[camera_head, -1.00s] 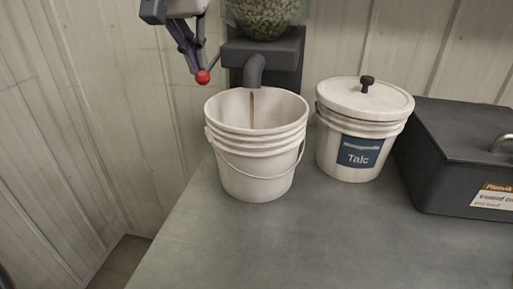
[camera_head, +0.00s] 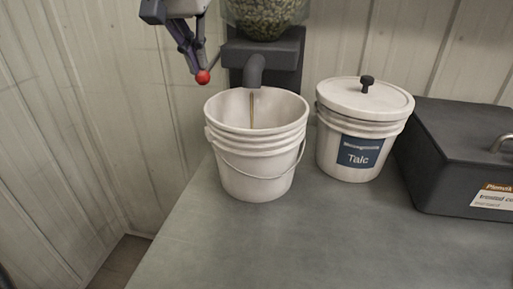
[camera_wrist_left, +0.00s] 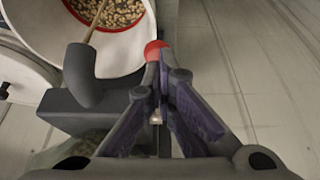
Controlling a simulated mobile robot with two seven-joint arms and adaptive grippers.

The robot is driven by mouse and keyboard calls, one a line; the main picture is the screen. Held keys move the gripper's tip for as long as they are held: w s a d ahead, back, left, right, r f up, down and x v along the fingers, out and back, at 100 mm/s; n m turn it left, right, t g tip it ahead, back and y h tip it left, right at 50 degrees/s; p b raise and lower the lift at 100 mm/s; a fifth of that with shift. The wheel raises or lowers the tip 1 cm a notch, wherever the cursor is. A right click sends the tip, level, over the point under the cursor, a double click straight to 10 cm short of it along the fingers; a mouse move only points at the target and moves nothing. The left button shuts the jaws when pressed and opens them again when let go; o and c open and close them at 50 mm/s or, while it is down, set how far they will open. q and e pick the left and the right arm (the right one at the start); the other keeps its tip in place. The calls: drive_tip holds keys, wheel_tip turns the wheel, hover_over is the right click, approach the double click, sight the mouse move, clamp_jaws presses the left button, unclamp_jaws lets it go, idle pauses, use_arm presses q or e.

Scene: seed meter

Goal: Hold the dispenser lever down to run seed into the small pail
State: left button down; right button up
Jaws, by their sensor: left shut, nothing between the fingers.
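The dispenser has a clear hopper of seed (camera_head: 265,17) above a dark spout (camera_head: 255,72). Its lever ends in a red knob (camera_head: 203,77), which also shows in the left wrist view (camera_wrist_left: 154,49). My left gripper (camera_head: 196,68) is shut and empty, its fingertips at the knob and seemingly pressing from above. A thin stream of seed (camera_head: 252,108) runs from the spout into the small white pail (camera_head: 257,179). In the left wrist view, seed (camera_wrist_left: 112,12) lies inside the pail, bordered by a red ring (camera_wrist_left: 138,18). My right gripper is out of view.
A lidded white talc bucket (camera_head: 349,158) stands right of the pail. A dark case (camera_head: 455,145) with a handle and label is farther right. The front of the grey bench (camera_head: 300,245) is clear. A panelled wall (camera_head: 90,120) closes off the left and back.

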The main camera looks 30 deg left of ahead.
use_arm(q)
wheel_tip(320, 180, up, 9)
idle(0.4)
idle(0.7)
drive_tip(key=shift+b+x, duration=0.8)
drive_tip(key=shift+x, duration=0.2)
drive_tip(key=shift+s+f, duration=0.2)
drive_tip(key=shift+s, duration=0.15)
drive_tip(key=shift+d+f, duration=0.1)
drive_tip(key=shift+f, duration=0.45)
drive_tip(key=shift+s+f, duration=0.1)
drive_tip(key=shift+f, duration=0.05)
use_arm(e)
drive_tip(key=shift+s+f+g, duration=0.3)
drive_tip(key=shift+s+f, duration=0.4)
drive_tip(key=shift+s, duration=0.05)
